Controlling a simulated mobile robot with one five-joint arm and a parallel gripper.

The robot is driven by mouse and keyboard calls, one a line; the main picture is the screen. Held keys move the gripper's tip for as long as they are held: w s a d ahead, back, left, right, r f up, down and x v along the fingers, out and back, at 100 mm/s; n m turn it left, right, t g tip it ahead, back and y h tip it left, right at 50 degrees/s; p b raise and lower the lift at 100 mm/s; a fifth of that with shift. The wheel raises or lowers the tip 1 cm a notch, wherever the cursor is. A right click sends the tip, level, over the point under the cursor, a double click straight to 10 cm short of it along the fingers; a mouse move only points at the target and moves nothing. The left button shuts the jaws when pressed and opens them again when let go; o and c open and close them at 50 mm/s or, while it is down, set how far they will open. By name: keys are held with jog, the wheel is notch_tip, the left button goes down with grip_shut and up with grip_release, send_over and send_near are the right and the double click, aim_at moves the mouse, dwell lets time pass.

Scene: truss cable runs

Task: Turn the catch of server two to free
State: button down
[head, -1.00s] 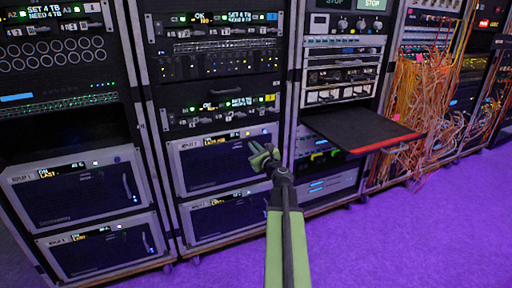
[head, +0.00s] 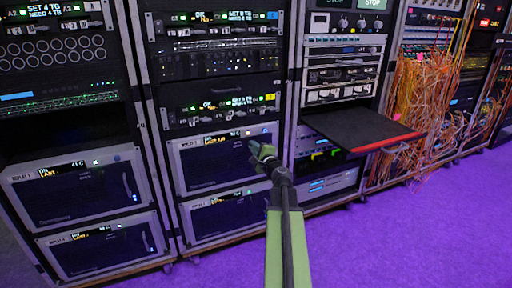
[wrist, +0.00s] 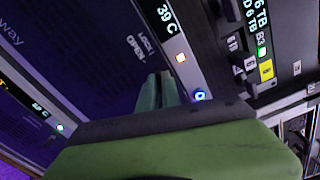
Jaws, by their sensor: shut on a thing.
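My gripper (head: 261,151) is at the right edge of the upper server box (head: 215,163) in the middle rack; I take this for server two, but its label is too small to read surely. In the wrist view, the green fingers (wrist: 158,90) are together on the dark front, beside the printed words LOCK and OPEN (wrist: 140,45). My gripper is shut on the catch there. The fingers hide the catch, so I cannot tell which way it points. An orange light and a blue-white light are lit on the strip beside the fingers.
Another server box (head: 225,217) is directly below, and two more stand in the left rack. A black shelf with a red front edge (head: 362,132) juts out to the right of my arm. Loose orange cables (head: 425,100) hang farther right. The purple floor in front is clear.

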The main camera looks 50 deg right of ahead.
jog(key=shift+s+d+n, duration=0.15)
jog(key=shift+d+n, duration=0.05)
jog(key=shift+n, duration=1.4)
jog(key=c, duration=1.6)
grip_release()
jog(key=shift+n, duration=0.3)
jog(key=shift+o, duration=0.2)
jog(key=shift+a, duration=0.1)
